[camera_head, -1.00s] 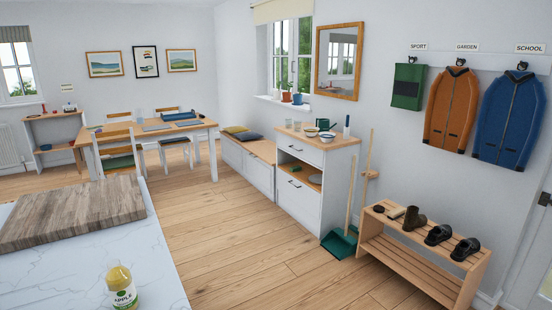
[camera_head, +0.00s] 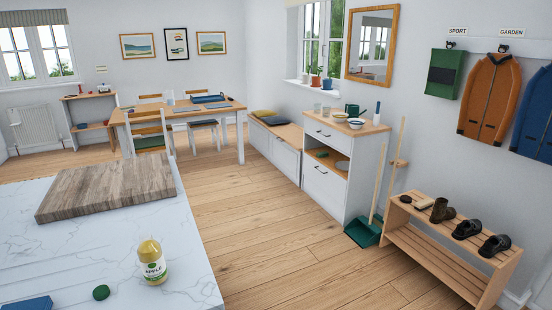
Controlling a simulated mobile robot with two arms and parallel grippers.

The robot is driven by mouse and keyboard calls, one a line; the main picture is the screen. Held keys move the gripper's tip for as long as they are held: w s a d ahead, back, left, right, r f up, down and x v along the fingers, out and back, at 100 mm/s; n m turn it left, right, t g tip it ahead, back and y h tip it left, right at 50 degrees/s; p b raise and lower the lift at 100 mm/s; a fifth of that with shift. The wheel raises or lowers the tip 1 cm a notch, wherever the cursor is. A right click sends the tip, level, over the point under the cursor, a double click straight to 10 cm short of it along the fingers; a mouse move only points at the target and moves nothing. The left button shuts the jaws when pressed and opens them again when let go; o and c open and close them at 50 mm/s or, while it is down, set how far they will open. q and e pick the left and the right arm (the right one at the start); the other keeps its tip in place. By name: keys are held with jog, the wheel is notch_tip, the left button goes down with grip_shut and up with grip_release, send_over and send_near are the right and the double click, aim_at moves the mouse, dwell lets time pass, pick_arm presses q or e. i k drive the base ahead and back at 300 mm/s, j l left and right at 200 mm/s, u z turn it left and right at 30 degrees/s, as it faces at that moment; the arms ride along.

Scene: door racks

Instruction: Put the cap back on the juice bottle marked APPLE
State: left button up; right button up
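The juice bottle marked APPLE (camera_head: 152,262) stands upright near the right front edge of the white marble worktop. It holds pale yellow juice and has a white and green label. Its top looks pale yellow, and I cannot make out the mouth clearly. A small round dark green object (camera_head: 101,292), which looks like a cap, lies on the worktop to the left of the bottle, apart from it. Neither of my grippers is in view.
The white marble worktop (camera_head: 60,255) also bears a wooden board (camera_head: 105,190) behind the bottle and a blue item (camera_head: 28,303) at the lower left. Open wooden floor (camera_head: 255,245) lies to the right. A shoe rack (camera_head: 440,250) and a cabinet (camera_head: 330,180) stand along the right wall.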

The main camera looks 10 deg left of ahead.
aim_at(150, 253)
jog(key=u, duration=1.4)
jog(key=i+j+z, duration=0.1)
jog(key=j+z, duration=0.2)
jog(key=i+j+z, duration=0.1)
jog(key=j+z, duration=0.45)
jog(key=i+j, duration=0.05)
